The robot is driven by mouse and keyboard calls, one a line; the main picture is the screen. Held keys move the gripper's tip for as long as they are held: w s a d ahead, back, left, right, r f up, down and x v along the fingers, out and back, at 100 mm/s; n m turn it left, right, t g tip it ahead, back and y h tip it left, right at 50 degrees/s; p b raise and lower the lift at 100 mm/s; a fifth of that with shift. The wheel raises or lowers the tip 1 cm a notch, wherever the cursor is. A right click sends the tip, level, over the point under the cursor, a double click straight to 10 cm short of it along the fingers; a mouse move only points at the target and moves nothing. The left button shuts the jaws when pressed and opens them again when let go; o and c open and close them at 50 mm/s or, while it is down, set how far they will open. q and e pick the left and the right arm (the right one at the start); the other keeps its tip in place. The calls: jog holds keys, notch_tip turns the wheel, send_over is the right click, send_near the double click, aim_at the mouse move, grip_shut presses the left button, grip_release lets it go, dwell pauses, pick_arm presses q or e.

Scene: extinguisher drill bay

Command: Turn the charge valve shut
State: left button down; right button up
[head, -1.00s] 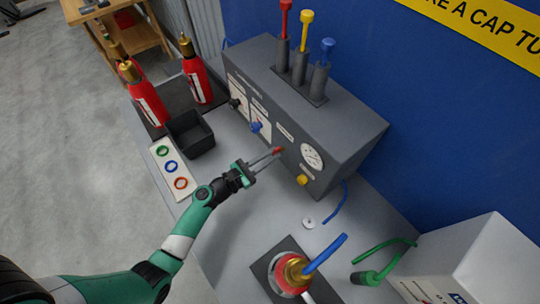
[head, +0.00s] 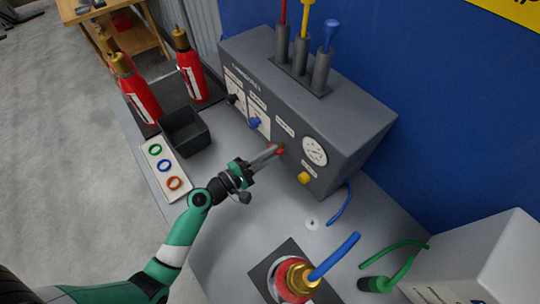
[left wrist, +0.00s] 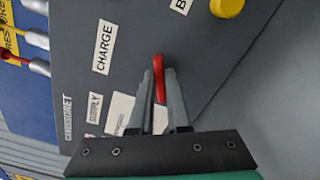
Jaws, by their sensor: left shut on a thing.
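The charge valve is a red lever handle (left wrist: 159,80) on the front of the grey cabinet, beside the CHARGE label (left wrist: 105,43) in the left wrist view. My left gripper (left wrist: 159,85) is shut on this red handle, with one finger on each side of it. In the head view my left gripper (head: 270,152) reaches the cabinet front (head: 290,165) from the lower left, and only bits of red show at its fingertips. My right gripper is not in view.
A pressure gauge (head: 314,151) and a yellow button (head: 304,178) sit right of the handle. Blue (head: 255,123) and black (head: 232,99) valves sit left. A black bin (head: 184,132), ring card (head: 166,168) and red extinguishers (head: 189,72) stand left. A red-topped cylinder (head: 293,278) stands in front.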

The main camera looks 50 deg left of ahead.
pick_arm(q)
jog(key=m+b, duration=0.1)
jog(key=m, duration=0.1)
jog(key=m+b, duration=0.1)
jog(key=m, duration=0.2)
jog(key=shift+f+m+b, duration=0.2)
jog(key=shift+m+b, duration=0.1)
jog(key=shift+b, duration=0.05)
dwell(0.4)
jog(key=c, duration=0.9)
grip_release()
jog(key=shift+s, duration=0.1)
jog(key=s, duration=0.7)
jog(key=s+a, duration=0.1)
jog(key=s, duration=0.3)
jog(key=shift+s, duration=0.2)
jog(key=shift+d, duration=0.1)
